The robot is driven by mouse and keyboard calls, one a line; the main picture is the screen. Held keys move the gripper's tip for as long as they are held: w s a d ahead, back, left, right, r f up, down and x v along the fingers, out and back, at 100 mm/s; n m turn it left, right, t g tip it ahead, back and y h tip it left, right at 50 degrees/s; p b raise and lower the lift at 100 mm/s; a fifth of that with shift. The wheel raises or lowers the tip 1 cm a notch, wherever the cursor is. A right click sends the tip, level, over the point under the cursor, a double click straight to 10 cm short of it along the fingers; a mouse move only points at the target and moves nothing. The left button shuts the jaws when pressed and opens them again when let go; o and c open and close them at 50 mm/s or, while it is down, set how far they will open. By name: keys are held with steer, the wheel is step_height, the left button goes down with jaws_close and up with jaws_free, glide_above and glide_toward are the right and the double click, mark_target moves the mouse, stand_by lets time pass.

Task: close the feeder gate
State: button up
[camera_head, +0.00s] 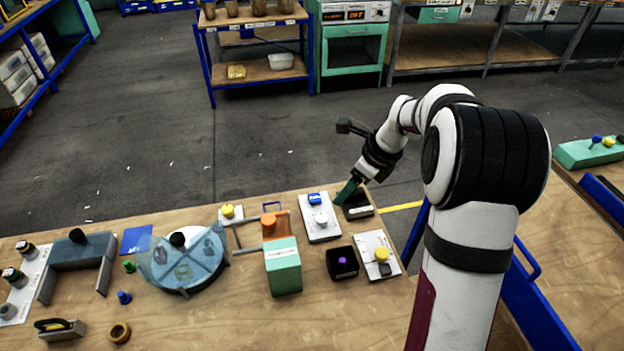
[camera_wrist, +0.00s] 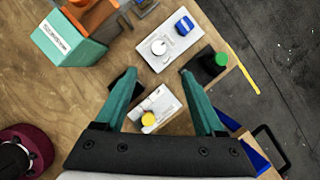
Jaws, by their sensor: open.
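A green box with a white label (camera_head: 283,265) stands near the middle of the bench, with an orange block (camera_head: 275,224) and grey rails behind it. This looks like the feeder and its gate, but I cannot tell which part is the gate or its position. In the wrist view the green box (camera_wrist: 65,38) and orange block (camera_wrist: 92,14) are at the upper left. My gripper (camera_wrist: 158,73) is open and empty, its green fingers apart above the bench. In the head view my gripper (camera_head: 347,191) is right of the feeder, near a black box.
A white panel with a dial and blue switch (camera_head: 320,226) lies between feeder and gripper. Nearby are the black box (camera_head: 358,212), a purple-knobbed black box (camera_head: 342,263) and a yellow-knobbed white plate (camera_head: 379,270). A blue round table (camera_head: 185,270) stands left.

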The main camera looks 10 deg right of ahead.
mark_target(322, 217)
steer(key=x, duration=1.4)
steer(key=shift+a+f, duration=0.2)
steer(key=shift+f, duration=0.1)
jaws_close()
